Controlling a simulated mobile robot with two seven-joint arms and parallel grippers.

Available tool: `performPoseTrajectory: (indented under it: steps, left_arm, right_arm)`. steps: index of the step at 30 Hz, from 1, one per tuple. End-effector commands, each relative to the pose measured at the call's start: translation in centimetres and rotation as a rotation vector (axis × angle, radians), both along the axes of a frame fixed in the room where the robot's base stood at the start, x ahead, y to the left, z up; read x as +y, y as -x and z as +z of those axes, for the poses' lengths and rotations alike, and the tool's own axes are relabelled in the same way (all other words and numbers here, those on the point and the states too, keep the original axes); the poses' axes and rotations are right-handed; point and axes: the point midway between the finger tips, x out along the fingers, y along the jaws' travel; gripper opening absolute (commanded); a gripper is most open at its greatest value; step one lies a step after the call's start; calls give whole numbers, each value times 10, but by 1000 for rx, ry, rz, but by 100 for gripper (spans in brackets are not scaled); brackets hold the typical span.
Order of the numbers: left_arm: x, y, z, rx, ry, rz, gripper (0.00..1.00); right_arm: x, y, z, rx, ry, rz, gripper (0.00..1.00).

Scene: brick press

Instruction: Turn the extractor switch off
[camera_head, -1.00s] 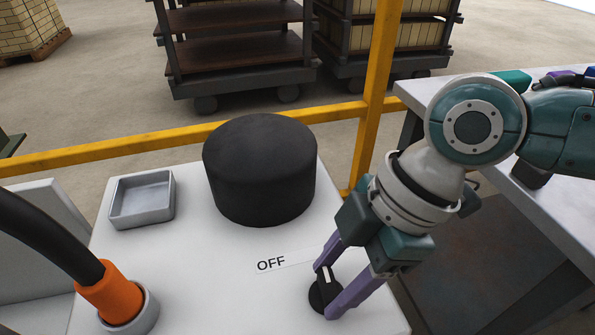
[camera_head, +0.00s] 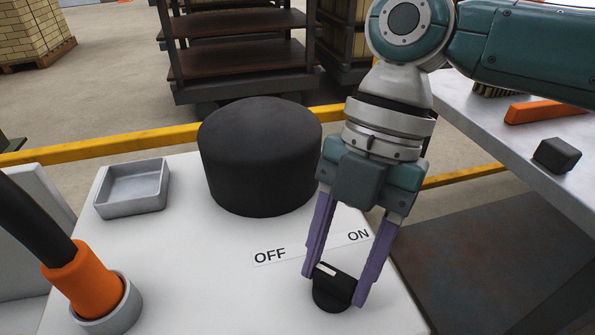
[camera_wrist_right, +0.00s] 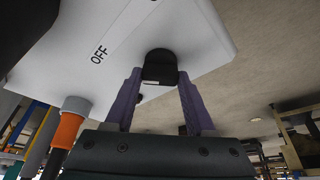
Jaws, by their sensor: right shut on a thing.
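The extractor switch is a black rotary knob (camera_head: 333,290) with a white mark on the white panel top (camera_head: 210,270). Its white mark is on the side toward the OFF label (camera_head: 269,256); the ON label (camera_head: 358,235) is up and to the right. My right gripper (camera_head: 334,284) is shut on the knob, one purple finger on each side. The knob also shows between the fingers in the right wrist view (camera_wrist_right: 160,66), near the OFF label (camera_wrist_right: 100,54). My left gripper is not in view.
A large black cylinder (camera_head: 258,160) stands on the panel just behind the labels. A grey tray (camera_head: 132,190) and an orange cable fitting (camera_head: 85,282) are at the left. A yellow rail (camera_head: 90,147) runs behind. A metal table (camera_head: 480,130) is at the right.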

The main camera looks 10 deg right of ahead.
Motion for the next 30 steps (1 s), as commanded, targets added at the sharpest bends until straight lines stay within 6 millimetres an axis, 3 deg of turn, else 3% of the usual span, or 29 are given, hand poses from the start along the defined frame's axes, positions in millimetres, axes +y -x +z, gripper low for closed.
performPoseTrajectory:
  steps: [21,22,30]
  left_arm:
    - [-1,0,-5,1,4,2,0]
    - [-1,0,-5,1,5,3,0]
    - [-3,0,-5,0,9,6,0]
  right_arm:
    - [0,0,-1,-2,2,79,0]
    - [0,0,-1,-2,2,79,56]
    - [0,0,0,-1,2,77,85]
